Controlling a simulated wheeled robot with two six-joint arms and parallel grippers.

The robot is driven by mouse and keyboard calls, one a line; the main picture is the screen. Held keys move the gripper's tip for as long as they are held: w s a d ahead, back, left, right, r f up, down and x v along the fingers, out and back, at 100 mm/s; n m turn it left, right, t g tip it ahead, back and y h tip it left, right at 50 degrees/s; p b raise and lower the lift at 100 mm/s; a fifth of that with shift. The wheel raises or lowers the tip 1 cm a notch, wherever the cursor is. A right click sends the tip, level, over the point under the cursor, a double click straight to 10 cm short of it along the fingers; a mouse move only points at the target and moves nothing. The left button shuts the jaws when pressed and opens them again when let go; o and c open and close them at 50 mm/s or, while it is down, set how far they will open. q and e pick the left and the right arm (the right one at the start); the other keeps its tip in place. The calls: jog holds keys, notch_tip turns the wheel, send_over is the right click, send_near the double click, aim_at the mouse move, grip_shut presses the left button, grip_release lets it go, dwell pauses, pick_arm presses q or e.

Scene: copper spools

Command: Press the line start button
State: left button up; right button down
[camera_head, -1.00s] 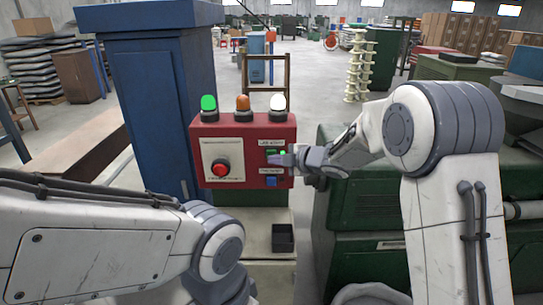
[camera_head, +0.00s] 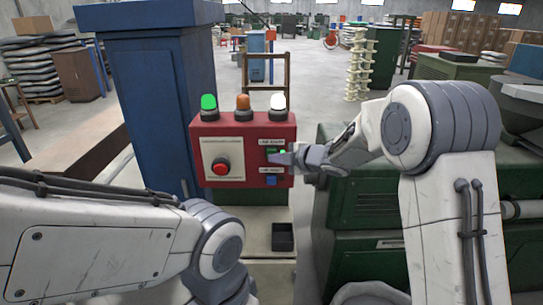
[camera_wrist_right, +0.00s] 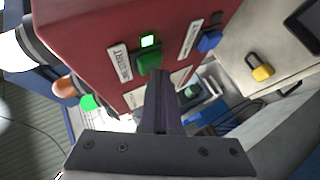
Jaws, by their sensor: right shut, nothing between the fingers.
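The red control box (camera_head: 243,150) stands ahead in the head view. It carries a green button (camera_head: 271,150) with a small lit green indicator beside it, and a label above too small to read surely. In the right wrist view the green button (camera_wrist_right: 149,65) sits beside the lit square indicator (camera_wrist_right: 149,40). My right gripper (camera_head: 282,159) is shut and empty, its fingertips at the box face by the green button. In the wrist view the fingertips (camera_wrist_right: 161,75) overlap the button's lower edge; I cannot tell whether they touch. My left gripper is out of view.
A red round knob (camera_head: 221,167) and a blue button (camera_head: 271,181) are on the same box. Green, orange and white lamps (camera_head: 243,103) stand on top. A blue cabinet (camera_head: 150,100) rises to the left and a green machine (camera_head: 370,205) stands to the right.

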jog(key=shift+s+b, duration=0.3)
jog(key=shift+s, duration=0.35)
jog(key=shift+s+b, duration=1.2)
jog(key=shift+s, duration=1.3)
